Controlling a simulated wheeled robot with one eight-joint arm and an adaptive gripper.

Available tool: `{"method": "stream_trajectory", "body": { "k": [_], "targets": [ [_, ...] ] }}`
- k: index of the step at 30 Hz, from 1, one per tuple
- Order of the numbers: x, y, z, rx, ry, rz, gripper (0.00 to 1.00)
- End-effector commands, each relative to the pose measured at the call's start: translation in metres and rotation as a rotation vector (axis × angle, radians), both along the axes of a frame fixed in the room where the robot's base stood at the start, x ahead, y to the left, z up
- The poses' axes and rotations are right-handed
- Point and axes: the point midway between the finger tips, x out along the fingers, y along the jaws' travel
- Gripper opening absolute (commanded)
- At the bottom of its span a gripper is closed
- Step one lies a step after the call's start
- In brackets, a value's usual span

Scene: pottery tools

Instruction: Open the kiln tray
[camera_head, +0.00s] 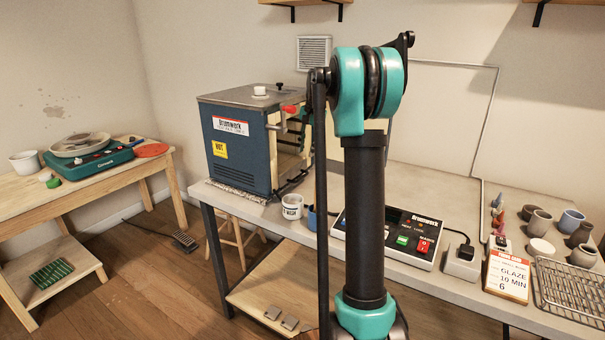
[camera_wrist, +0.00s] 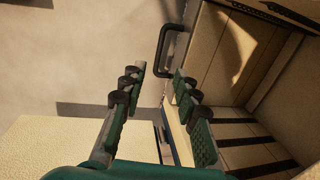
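The blue kiln (camera_head: 238,148) stands on the left end of the workbench. Its front faces right and shows a pale lining. My gripper (camera_head: 304,125) is at this front, mostly hidden behind my arm. In the wrist view, my gripper (camera_wrist: 158,72) is open, its two fingers apart. A black bar handle (camera_wrist: 165,48) is just beyond the fingertips, apart from them. The pale kiln interior (camera_wrist: 232,60) is on the right, with dark bars low down. A pale strip with a blue edge (camera_wrist: 178,135) shows between the fingers. I cannot clearly tell which part is the tray.
A red-tipped part (camera_head: 290,109) sticks out near the kiln's upper front. A white cup (camera_head: 292,206) and a control box (camera_head: 390,235) stand on the workbench. Pots and a wire rack (camera_head: 570,290) are at right. A wooden table with a pottery wheel (camera_head: 80,145) is at left.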

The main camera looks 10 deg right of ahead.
Motion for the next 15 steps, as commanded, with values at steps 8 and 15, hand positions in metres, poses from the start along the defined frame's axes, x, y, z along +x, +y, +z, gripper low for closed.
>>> {"method": "stream_trajectory", "body": {
  "k": [8, 15],
  "targets": [
    [0.007, 0.008, -0.055, 0.000, 0.000, 0.002, 0.31],
    [0.013, 0.012, -0.093, 0.000, 0.000, 0.002, 0.31]
  ]
}}
